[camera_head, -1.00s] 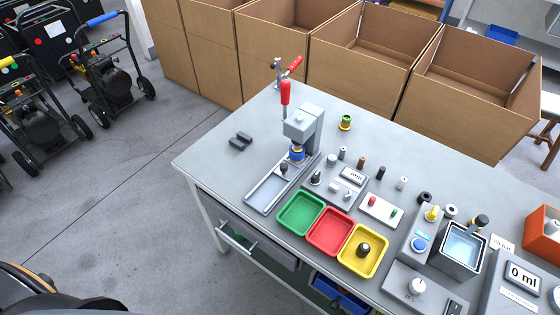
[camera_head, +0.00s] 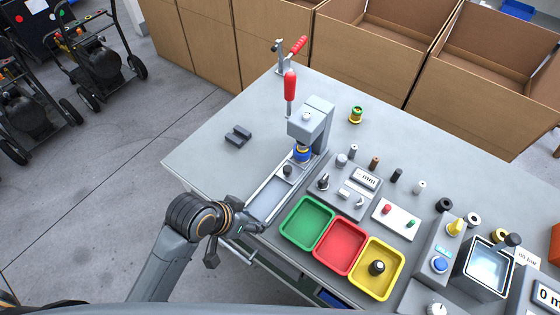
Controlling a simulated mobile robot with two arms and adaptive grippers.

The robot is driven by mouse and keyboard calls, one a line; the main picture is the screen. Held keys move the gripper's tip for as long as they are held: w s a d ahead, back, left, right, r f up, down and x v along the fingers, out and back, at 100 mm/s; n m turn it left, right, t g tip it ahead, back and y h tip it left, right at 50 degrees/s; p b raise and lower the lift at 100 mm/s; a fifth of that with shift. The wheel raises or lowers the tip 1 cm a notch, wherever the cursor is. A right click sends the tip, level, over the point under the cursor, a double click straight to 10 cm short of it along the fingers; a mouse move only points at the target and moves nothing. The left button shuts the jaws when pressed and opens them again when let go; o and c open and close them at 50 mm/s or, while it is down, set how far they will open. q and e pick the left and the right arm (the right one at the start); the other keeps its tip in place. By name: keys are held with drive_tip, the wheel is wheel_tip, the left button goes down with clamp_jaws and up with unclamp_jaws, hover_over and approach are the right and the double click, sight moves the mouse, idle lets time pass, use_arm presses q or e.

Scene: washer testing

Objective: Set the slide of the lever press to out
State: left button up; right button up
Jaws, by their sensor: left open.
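The lever press (camera_head: 311,122) stands on the grey bench with its red-handled lever (camera_head: 290,86) raised. Its slide is a light grey rail track (camera_head: 268,196) running from under the press toward the front edge of the bench. A dark knob (camera_head: 287,171) sits on the slide at the press end, just in front of the blue ring (camera_head: 302,153) under the ram. My left gripper (camera_head: 252,226) is open and empty at the front end of the track, away from the knob. It hides the track's near end, and its fingertips show poorly. My right gripper is not in view.
Green (camera_head: 306,223), red (camera_head: 341,246) and yellow (camera_head: 377,268) trays lie right of the track. A gauge panel (camera_head: 352,188) sits beside the press. A dark block (camera_head: 238,136) lies to the left on clear bench. Cardboard boxes (camera_head: 380,45) stand behind.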

use_arm(q)
drive_tip(key=w+d+r+m+g+h, duration=0.2)
drive_tip(key=w+d+r+m, duration=0.4)
drive_tip(key=w+d+r, duration=0.15)
drive_tip(key=m+g+y, duration=0.1)
drive_tip(key=m+y, duration=0.1)
drive_tip(key=m, duration=0.1)
approach(287, 168)
drive_tip(key=p+x, duration=0.1)
drive_tip(key=x, duration=0.9)
drive_tip(key=shift+d, duration=0.1)
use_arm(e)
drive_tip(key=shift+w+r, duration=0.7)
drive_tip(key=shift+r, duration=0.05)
use_arm(q)
drive_tip(key=shift+c, duration=0.4)
